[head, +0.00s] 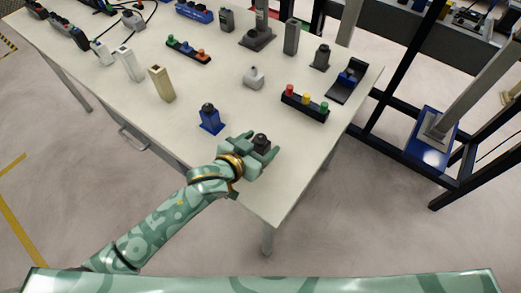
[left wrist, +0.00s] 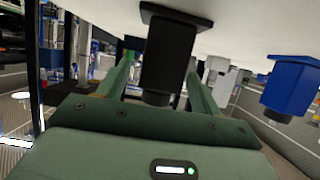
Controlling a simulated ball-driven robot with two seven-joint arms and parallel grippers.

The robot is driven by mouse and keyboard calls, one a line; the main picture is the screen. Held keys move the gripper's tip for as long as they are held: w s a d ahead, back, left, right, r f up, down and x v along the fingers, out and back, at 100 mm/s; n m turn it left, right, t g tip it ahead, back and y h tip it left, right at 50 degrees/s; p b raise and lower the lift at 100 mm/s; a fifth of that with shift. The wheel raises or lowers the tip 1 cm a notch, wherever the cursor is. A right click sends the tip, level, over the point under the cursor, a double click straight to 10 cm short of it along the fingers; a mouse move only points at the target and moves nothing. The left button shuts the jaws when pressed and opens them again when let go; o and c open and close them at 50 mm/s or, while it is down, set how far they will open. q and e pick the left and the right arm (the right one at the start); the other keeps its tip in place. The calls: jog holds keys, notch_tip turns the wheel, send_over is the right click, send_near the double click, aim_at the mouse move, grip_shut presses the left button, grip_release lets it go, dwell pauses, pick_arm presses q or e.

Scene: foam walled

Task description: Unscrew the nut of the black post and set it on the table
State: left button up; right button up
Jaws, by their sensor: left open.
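The black post (left wrist: 168,55) stands on the table near its front corner. It shows upside down in the left wrist view, with its dark nut (left wrist: 157,98) on its top end. In the head view the nut (head: 261,139) shows between the fingers, and the gripper hides most of the post. My left gripper (head: 264,145) is open, with one finger on each side of the post. In the left wrist view gaps show between the fingers and the post. My right gripper is not in view.
On the table (head: 225,175), a blue post (head: 211,121) with a dark top stands left of my gripper. A black box with coloured buttons (head: 304,104), a grey-white piece (head: 254,77) and another dark post (head: 321,58) stand behind. The table's front corner is clear.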

pick_arm(q)
jog(key=x, duration=0.2)
jog(key=shift+w+d+f, duration=0.15)
jog(key=shift+w+f, duration=0.05)
jog(key=shift+f, duration=0.05)
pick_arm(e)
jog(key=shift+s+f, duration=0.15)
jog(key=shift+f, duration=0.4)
pick_arm(q)
jog(key=shift+r, duration=0.1)
jog(key=shift+c, duration=0.3)
jog(key=c, duration=1.1)
jog(key=shift+r, duration=0.1)
